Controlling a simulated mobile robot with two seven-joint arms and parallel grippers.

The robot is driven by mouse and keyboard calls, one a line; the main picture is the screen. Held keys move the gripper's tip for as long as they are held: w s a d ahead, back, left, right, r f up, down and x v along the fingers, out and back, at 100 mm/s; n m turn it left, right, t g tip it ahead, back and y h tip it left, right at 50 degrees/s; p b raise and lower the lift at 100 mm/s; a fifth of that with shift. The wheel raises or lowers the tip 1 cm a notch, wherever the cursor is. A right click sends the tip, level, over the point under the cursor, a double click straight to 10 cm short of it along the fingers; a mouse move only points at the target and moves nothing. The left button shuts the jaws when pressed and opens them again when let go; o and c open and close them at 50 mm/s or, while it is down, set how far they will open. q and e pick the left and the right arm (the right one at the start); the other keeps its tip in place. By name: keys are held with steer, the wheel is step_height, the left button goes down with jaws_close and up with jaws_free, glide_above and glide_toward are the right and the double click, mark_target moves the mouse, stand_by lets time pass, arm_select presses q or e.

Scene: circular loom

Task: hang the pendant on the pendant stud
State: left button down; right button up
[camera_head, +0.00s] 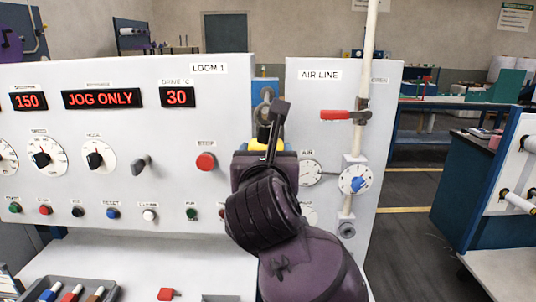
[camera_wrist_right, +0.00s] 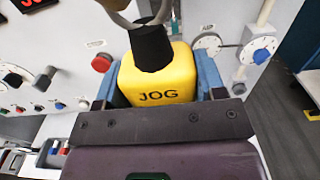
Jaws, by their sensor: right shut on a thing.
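The yellow pendant (camera_wrist_right: 157,88), marked JOG, is held between the two fingers of my right gripper (camera_wrist_right: 158,76). It has a black neck (camera_wrist_right: 151,46) and a grey ring (camera_wrist_right: 125,14) on top, cut off by the frame edge. In the head view the pendant (camera_head: 266,144) shows as a small yellow strip above my right gripper (camera_head: 266,152), its ring upright in front of the gap between the two panels. A blue plate (camera_head: 265,85) shows behind the ring. The stud cannot be made out clearly, nor whether the ring touches it. My left gripper is out of view.
The LOOM 1 panel (camera_head: 120,130) with dials and buttons stands left. The AIR LINE panel (camera_head: 330,95), with a red-handled valve (camera_head: 340,115) on a white pipe, stands right. A grey tray (camera_head: 75,290) and a red piece (camera_head: 168,294) lie on the ledge below.

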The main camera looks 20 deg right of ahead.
stand_by(0.4)
steer(key=o, duration=1.6)
steer(key=shift+a, duration=0.1)
